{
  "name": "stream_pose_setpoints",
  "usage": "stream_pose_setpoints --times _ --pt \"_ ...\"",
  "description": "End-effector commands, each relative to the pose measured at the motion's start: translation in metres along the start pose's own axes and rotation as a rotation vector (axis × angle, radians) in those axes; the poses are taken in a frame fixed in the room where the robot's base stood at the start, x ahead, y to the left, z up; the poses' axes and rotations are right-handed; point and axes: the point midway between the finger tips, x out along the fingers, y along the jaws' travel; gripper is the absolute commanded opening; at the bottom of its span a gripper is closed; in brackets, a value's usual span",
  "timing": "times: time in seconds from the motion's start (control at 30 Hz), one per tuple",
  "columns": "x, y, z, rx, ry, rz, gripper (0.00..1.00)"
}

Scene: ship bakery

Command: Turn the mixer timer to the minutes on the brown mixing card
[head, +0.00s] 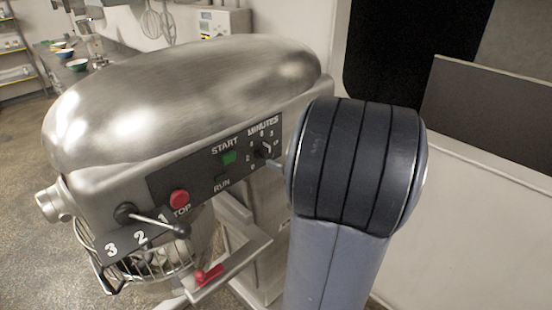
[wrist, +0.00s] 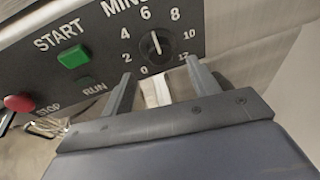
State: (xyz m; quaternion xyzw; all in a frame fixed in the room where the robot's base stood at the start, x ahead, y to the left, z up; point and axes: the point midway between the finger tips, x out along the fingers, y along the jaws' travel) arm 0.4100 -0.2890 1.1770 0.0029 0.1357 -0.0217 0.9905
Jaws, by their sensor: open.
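The mixer timer knob (wrist: 157,48) is a dark round dial on the black panel under MINUTES, with numbers 0 to 12 around it. Its white line points up and slightly left, at about the 6. In the head view the timer knob (head: 264,150) is small, near the panel's right end. My gripper (wrist: 159,73) is open in the wrist view, its two fingers below and either side of the knob, with nothing between them touching it. In the head view my arm hides most of the gripper. No brown mixing card is seen in either view.
The silver mixer (head: 180,95) fills the left. Its panel has a green START button (head: 229,157), a red STOP button (head: 179,198) and a speed lever (head: 160,222). A wire bowl guard (head: 150,268) is below. A dark board (head: 410,50) stands at upper right.

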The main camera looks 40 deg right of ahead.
Motion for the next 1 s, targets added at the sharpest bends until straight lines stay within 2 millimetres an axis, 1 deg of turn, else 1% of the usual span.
stream_pose_setpoints --times 0.03,0.2,0.3,0.4,0.8,0.87,1.0 --pt "-0.011 -0.001 -0.001 -0.003 -0.002 -0.005 0.57" --pt "-0.037 -0.001 -0.001 -0.001 -0.002 -0.004 0.57" --pt "-0.046 -0.001 0.0 -0.001 -0.001 -0.002 0.57" --pt "-0.052 -0.001 0.0 0.0 -0.001 -0.001 0.57" --pt "-0.054 0.0 0.0 0.0 0.0 0.001 0.57" --pt "-0.052 0.0 0.0 0.0 -0.001 0.001 0.57" --pt "-0.041 0.001 0.001 0.0 0.0 0.005 0.57"
